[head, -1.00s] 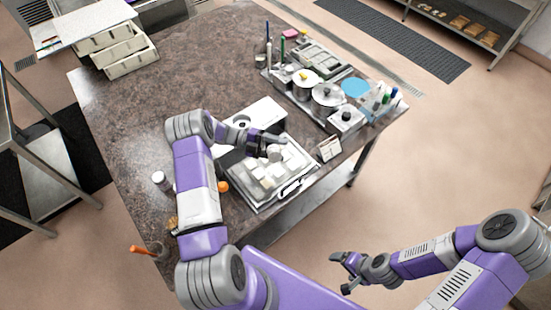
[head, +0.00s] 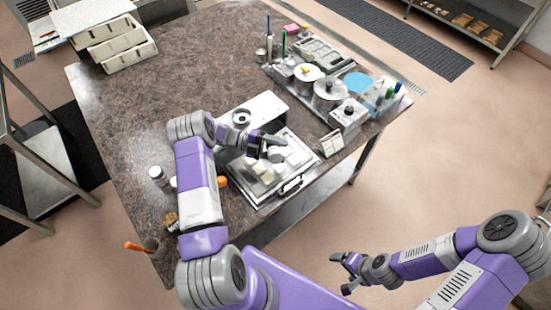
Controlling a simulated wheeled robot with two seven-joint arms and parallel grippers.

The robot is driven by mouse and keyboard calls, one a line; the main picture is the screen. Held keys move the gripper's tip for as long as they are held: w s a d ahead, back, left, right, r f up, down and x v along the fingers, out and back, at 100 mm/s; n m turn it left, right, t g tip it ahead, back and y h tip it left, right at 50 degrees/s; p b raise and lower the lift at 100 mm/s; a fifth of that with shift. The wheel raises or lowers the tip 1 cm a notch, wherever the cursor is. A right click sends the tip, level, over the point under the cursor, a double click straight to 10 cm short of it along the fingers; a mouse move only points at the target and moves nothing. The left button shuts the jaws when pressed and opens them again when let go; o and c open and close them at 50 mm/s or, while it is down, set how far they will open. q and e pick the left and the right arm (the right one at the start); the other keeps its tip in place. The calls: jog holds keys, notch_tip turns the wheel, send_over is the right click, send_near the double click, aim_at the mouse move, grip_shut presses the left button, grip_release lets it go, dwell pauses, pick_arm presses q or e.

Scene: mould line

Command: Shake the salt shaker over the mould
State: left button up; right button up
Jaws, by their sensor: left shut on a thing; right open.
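The mould (head: 258,199) is a pale, shallow tray with white blocks in it, near the table's front edge. My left gripper (head: 271,147) is over the mould's back part, shut on a small whitish-grey thing (head: 276,155), which appears to be the salt shaker. The fingers partly hide it, and its tilt is hard to tell. My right gripper (head: 348,272) is open and empty, out over the floor to the right of the table.
A white box (head: 265,108) with a round opening stands behind the mould. A small card stand (head: 332,143) is to its right. Pots and bottles fill a tray at the back right. A jar (head: 157,175) stands left of my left arm.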

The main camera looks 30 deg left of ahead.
dwell(0.3)
pick_arm(q)
jog(key=shift+r+p, duration=1.65)
jog(key=shift+r, duration=0.65)
jog(key=shift+f, duration=0.15)
notch_tip(320, 180, down, 5)
jog(key=b, duration=0.4)
jog(key=shift+r, duration=0.25)
jog(key=shift+r, duration=0.15)
jog(key=shift+r+p, duration=1.75)
jog(key=shift+r, duration=0.45)
jog(key=shift+f, duration=0.15)
